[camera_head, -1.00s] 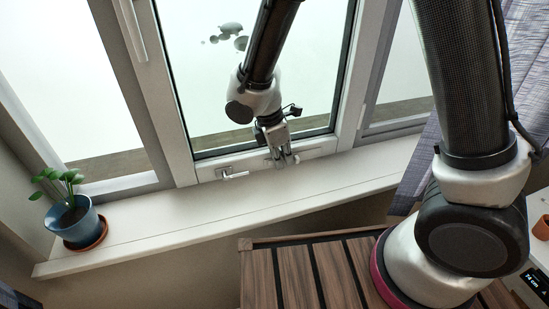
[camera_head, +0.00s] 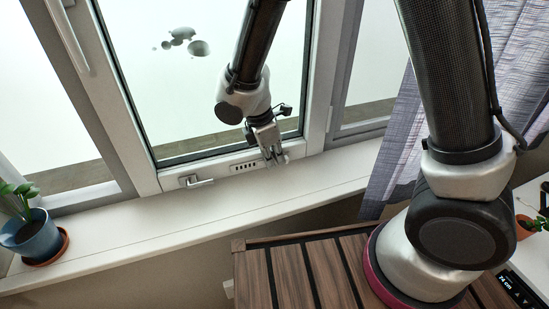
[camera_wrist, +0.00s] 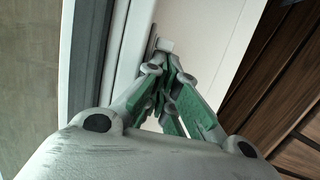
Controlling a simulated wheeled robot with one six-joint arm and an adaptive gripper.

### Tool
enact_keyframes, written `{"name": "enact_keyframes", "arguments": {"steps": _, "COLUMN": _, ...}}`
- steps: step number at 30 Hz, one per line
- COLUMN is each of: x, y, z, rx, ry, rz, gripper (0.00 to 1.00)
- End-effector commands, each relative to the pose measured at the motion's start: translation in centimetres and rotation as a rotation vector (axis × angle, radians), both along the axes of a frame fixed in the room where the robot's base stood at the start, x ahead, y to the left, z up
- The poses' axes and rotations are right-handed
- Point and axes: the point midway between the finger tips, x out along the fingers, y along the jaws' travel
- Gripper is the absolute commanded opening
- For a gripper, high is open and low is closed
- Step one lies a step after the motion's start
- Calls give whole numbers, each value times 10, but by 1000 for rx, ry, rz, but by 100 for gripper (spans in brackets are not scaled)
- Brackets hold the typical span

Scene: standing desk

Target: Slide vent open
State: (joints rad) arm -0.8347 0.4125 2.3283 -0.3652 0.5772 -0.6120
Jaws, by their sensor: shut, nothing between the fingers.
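The vent (camera_head: 246,166) is a small pale strip on the lower rail of the window frame in the head view. A row of dark open slots shows on its left part. My gripper (camera_head: 276,157) is at the vent's right end and hides that part. In the wrist view my gripper (camera_wrist: 170,64) has its green-padded fingers together, with nothing between them. A small white block (camera_wrist: 165,45), perhaps the vent's slider tab, is just beyond the fingertips. I cannot tell whether they touch it.
The white sill (camera_head: 160,224) below is clear up to a potted plant (camera_head: 32,238) at the far left. A curtain (camera_head: 395,160) hangs at right, and a slatted wooden surface (camera_head: 300,275) lies below.

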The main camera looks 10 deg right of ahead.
Motion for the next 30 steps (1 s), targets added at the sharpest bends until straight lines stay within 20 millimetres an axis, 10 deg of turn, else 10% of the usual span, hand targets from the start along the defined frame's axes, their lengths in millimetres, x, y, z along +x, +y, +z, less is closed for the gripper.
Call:
{"name": "enact_keyframes", "arguments": {"steps": 11, "x": 0, "y": 1, "z": 10, "rx": -2, "ry": -2, "rz": -1, "gripper": 0}}
{"name": "enact_keyframes", "arguments": {"steps": 30, "x": -6, "y": 29, "z": 113, "rx": 1, "ry": -1, "rz": 0, "gripper": 0}}
